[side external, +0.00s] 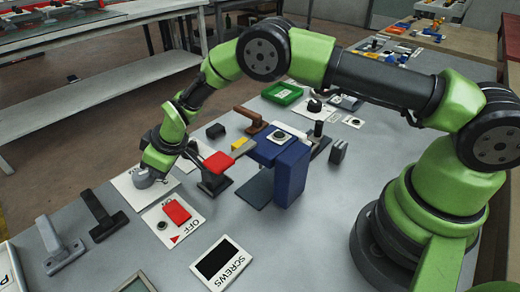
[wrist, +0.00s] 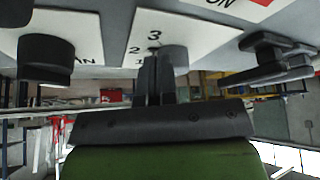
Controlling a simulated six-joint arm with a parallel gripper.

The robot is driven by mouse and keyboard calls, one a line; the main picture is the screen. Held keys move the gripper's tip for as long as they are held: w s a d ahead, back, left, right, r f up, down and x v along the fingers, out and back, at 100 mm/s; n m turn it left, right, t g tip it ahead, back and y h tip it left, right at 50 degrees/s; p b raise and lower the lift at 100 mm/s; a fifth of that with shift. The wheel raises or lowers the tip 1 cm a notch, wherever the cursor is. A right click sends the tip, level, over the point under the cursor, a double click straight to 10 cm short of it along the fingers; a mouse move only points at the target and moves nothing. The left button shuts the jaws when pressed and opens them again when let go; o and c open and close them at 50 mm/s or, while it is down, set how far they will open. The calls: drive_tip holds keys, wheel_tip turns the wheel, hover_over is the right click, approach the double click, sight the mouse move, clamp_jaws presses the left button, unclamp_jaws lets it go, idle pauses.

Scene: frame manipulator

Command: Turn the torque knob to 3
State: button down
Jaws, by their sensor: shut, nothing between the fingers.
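The grey round torque knob (side external: 142,178) sits on a white plate (side external: 126,190) at the left of the bench in the side view. In the wrist view the knob (wrist: 175,55) is partly hidden behind my fingers, and the numerals 1, 2 and 3 are printed on its plate (wrist: 190,30). Which numeral the knob points to cannot be made out. My gripper (wrist: 153,58) is shut with nothing between its fingers. Its tips are close beside the knob; whether they touch it cannot be told.
A red switch (side external: 177,212) on an OFF plate lies in front. Black (side external: 103,215) and grey (side external: 60,246) handles stand at the front left. A blue fixture (side external: 287,165) and red part (side external: 217,162) stand right of my gripper.

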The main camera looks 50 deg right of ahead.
drive_tip(key=shift+f, duration=0.35)
drive_tip(key=shift+s+a+f, duration=0.1)
drive_tip(key=shift+s+a, duration=0.1)
idle(0.4)
